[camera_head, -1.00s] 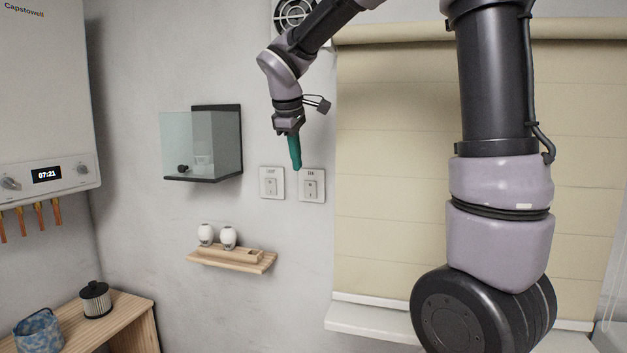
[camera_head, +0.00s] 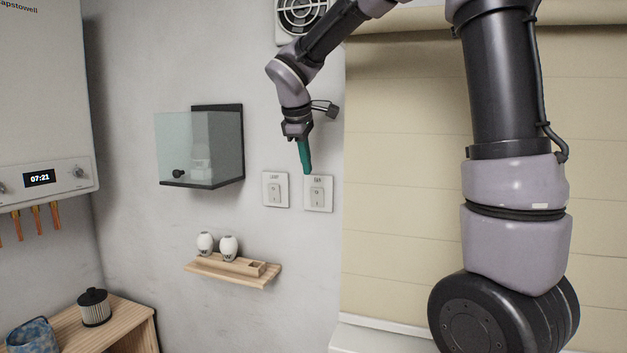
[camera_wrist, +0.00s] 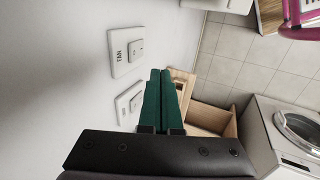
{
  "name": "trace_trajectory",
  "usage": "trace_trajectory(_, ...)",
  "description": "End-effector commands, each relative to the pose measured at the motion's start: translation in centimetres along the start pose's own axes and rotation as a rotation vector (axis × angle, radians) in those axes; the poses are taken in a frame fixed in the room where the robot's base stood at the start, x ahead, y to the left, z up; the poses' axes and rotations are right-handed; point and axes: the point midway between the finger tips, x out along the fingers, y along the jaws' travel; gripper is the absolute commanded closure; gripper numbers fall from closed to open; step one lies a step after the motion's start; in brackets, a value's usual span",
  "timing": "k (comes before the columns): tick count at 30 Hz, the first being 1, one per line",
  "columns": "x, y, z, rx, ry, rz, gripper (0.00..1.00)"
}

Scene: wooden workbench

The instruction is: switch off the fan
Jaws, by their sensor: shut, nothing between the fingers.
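The fan switch (camera_head: 318,194) is a white wall plate with a small rocker, the right one of two plates. In the wrist view the plate marked FAN (camera_wrist: 127,51) shows at the upper left, sideways on. The plate marked LAMP (camera_head: 275,190) is to its left; it is partly hidden by my fingers in the wrist view (camera_wrist: 130,103). The fan (camera_head: 300,14) is a white grille high on the wall, cut by the top edge. My gripper (camera_head: 307,172) has green fingers, shut and empty, pointing down just above and left of the fan plate. The fingers (camera_wrist: 160,75) look apart from the plates.
A glass-fronted box (camera_head: 203,147) is fixed to the wall on the left. Below is a small wooden shelf (camera_head: 232,272) with two white objects. A beige blind (camera_head: 420,200) covers the window on the right.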

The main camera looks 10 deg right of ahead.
Motion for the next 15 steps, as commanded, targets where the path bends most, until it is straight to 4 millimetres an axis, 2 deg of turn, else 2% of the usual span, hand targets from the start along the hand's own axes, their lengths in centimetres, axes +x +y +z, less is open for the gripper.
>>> trace_trajectory(5,2.8,-0.1,0.1,0.0,-0.005,-0.003,1.0)
trace_trajectory(15,10.0,-0.1,0.1,0.0,-0.004,-0.004,1.0)
